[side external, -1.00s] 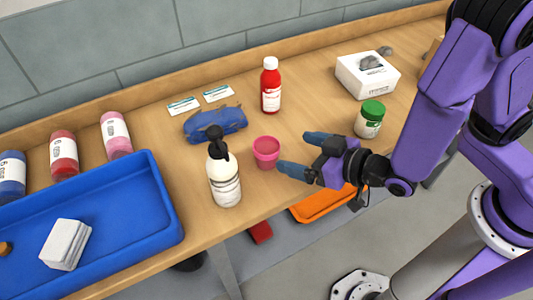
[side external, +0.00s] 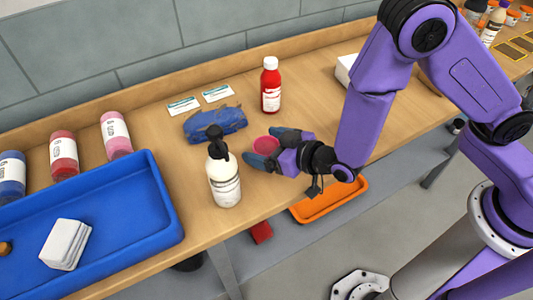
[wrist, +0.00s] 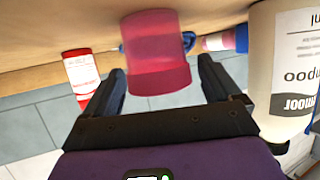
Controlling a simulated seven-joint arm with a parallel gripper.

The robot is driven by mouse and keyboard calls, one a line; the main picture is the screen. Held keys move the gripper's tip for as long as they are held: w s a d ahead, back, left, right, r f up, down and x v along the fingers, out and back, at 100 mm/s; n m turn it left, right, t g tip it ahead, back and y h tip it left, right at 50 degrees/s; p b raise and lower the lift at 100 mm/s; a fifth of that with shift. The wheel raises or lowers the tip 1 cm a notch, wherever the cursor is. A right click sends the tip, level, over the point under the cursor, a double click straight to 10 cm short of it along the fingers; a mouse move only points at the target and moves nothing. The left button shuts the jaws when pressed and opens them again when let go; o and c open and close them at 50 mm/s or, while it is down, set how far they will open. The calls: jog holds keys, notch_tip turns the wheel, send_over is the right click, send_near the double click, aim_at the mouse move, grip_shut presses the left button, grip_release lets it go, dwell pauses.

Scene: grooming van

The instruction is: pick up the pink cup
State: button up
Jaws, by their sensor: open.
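The pink cup (side external: 264,146) stands on the wooden counter, right of the white pump bottle (side external: 223,172). In the side view my gripper (side external: 266,147) is at the cup and partly hides it. In the wrist view the cup (wrist: 156,55) appears between the two dark fingers of my gripper (wrist: 160,88), near their tips. There is a visible gap on each side of the cup, and the fingers are open. The cup is not gripped.
The pump bottle stands close to my fingers; it also shows in the wrist view (wrist: 290,65). A blue tray (side external: 165,215) is at left. The counter's front edge is near.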

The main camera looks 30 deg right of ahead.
jog(key=shift+x, duration=0.95)
jog(key=c, duration=1)
jog(key=shift+c, duration=0.2)
jog(key=shift+r, duration=0.1)
jog(key=shift+r, duration=0.4)
jog(key=r, duration=0.3)
jog(key=shift+s+d, duration=0.2)
jog(key=shift+s, duration=0.15)
jog(key=s+d+r, duration=0.8)
jog(key=s+r, duration=0.1)
jog(key=s, duration=0.1)
jog(key=shift+s, duration=0.35)
